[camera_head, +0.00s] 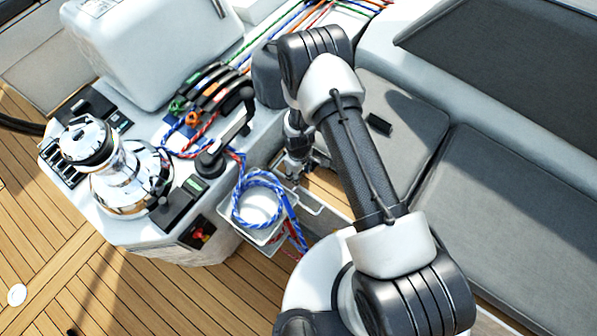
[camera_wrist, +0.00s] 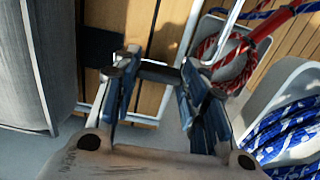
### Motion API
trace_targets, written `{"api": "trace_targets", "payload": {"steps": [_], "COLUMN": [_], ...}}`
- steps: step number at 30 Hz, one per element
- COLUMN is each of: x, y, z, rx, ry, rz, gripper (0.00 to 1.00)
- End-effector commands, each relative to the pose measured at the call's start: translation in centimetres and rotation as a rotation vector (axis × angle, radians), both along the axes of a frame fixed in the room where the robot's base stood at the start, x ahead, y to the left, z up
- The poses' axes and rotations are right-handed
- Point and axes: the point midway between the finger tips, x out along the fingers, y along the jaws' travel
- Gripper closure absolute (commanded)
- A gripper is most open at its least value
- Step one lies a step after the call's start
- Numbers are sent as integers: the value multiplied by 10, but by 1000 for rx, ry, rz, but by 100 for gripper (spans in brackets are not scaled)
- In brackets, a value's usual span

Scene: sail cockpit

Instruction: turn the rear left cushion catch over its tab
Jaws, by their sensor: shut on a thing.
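My gripper (camera_wrist: 158,66) reaches down beside the edge of the grey cushion in the wrist view, with its two fingers a little apart. A short dark bar (camera_wrist: 160,73) lies between the fingertips, and the gripper is shut on it; it appears to be the cushion catch. A dark flat patch (camera_wrist: 103,47), perhaps the tab, lies just left of the fingers at the cushion side (camera_wrist: 35,70). I cannot tell whether the catch covers the tab. In the head view my gripper (camera_head: 297,170) is small beside the cushion (camera_head: 415,145), and the catch is hidden.
An open bin (camera_head: 262,236) with coiled blue and red ropes (camera_head: 257,200) stands close to my gripper. A winch handle (camera_head: 232,132) and a chrome winch (camera_head: 120,175) are to the left. A small black piece (camera_head: 379,124) is on the cushion.

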Motion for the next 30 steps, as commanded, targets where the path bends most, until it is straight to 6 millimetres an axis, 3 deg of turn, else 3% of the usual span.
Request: {"api": "trace_targets", "payload": {"steps": [4,5,14,24,30], "x": [0,0,0,0,1], "y": [0,0,0,0,0], "z": [0,0,0,2,28], "rx": [0,0,0,0,0], "ry": [0,0,0,0,-3], "rz": [3,3,1,1,1], "gripper": [84,60,40,40,40]}}
